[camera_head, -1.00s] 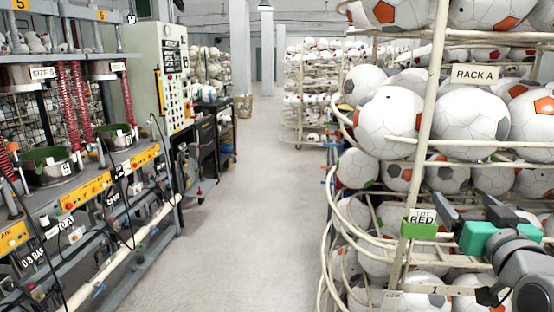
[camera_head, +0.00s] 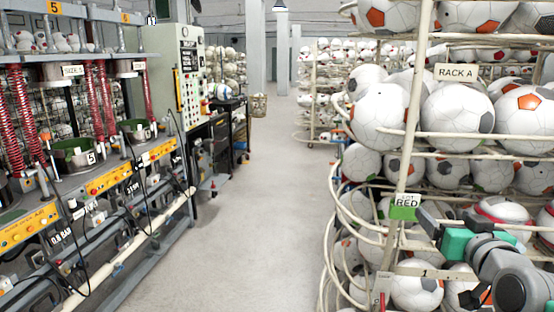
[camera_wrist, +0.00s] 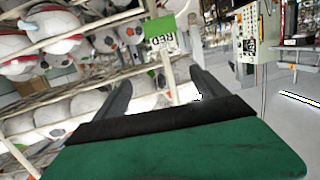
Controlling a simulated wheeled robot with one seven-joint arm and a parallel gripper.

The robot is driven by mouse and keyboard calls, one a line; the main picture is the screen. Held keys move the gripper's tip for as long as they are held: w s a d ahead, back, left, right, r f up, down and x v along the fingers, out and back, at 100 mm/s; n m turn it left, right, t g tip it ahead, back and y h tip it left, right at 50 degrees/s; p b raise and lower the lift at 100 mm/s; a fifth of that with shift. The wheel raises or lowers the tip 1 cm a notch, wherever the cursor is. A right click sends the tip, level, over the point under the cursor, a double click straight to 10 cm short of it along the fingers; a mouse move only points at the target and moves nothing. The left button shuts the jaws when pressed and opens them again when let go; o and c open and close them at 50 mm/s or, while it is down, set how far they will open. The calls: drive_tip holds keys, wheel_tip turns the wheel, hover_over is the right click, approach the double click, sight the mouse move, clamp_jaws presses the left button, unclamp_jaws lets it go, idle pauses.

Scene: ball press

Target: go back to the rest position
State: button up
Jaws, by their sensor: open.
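My gripper (camera_head: 424,224) is at the lower right of the head view, in front of the rack of balls. In the wrist view my gripper (camera_wrist: 160,95) shows two dark fingers standing apart with nothing between them. A green tag reading RED (camera_head: 405,206) is on the rack's front post, just left of and above the fingers in the head view. The tag also shows in the wrist view (camera_wrist: 161,40), beyond the fingers. I cannot tell how far the fingers are from it.
The ball rack marked RACK A (camera_head: 408,130) fills the right side, close to my arm. A press bench (camera_head: 120,190) and a control cabinet (camera_head: 185,75) line the left. The grey floor aisle (camera_head: 245,210) between them is clear.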

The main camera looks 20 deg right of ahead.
drive_tip(key=w+a+f+n+g+y, duration=0.1)
drive_tip(key=w+a+f+g+y, duration=0.3)
drive_tip(key=a+f, duration=0.5)
drive_tip(key=w+a+f+n+g+y, duration=0.1)
drive_tip(key=w+a+f+n+y, duration=0.1)
drive_tip(key=w+a+f, duration=0.55)
drive_tip(key=s+a+f+n+g, duration=0.1)
drive_tip(key=s+a+f+g, duration=0.1)
drive_tip(key=a, duration=0.4)
drive_tip(key=s+a+f+g+b, duration=0.1)
drive_tip(key=s+a+f+g, duration=0.1)
drive_tip(key=s+a+f, duration=0.3)
drive_tip(key=s+a+f+n+g+y, duration=0.1)
drive_tip(key=s+a+f+g, duration=0.1)
drive_tip(key=s+a+f, duration=0.2)
drive_tip(key=shift+a+f+n+g+b, duration=0.3)
drive_tip(key=shift+a+f, duration=0.1)
drive_tip(key=shift+a, duration=1.45)
